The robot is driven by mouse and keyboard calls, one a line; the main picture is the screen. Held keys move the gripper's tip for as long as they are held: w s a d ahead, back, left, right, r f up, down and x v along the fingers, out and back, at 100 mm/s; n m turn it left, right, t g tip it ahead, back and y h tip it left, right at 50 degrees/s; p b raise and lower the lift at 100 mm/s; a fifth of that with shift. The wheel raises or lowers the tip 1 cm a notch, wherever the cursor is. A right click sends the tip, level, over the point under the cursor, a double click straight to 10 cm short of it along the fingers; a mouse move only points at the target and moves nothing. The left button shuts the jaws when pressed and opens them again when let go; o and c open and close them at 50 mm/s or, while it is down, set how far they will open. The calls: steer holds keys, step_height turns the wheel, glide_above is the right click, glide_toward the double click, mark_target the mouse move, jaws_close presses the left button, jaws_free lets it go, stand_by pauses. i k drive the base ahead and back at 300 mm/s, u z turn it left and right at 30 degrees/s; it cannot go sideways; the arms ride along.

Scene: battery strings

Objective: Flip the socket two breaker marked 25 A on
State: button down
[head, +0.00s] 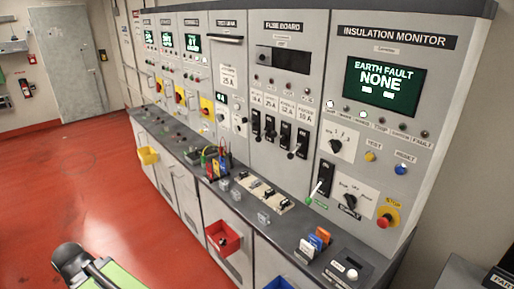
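The fuse board panel (283,27) stands in the middle right of the head view. Below its dark window is a row of several black breakers with white labels above them. The second label from the left seems to read 25 A (271,104), and a black breaker (270,127) sits under it. Its lever position is too small to tell.
A grey counter ledge (205,178) runs below the panels and carries small parts and coloured blocks. A red open bin (224,238) and a yellow bin (148,155) stick out from the cabinet fronts. The insulation monitor (380,90) is at right. The red floor (80,180) at left is clear.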

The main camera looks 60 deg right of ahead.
mark_target(258, 139)
steer(key=z, duration=0.3)
steer(key=i, duration=1)
steer(key=u, duration=0.1)
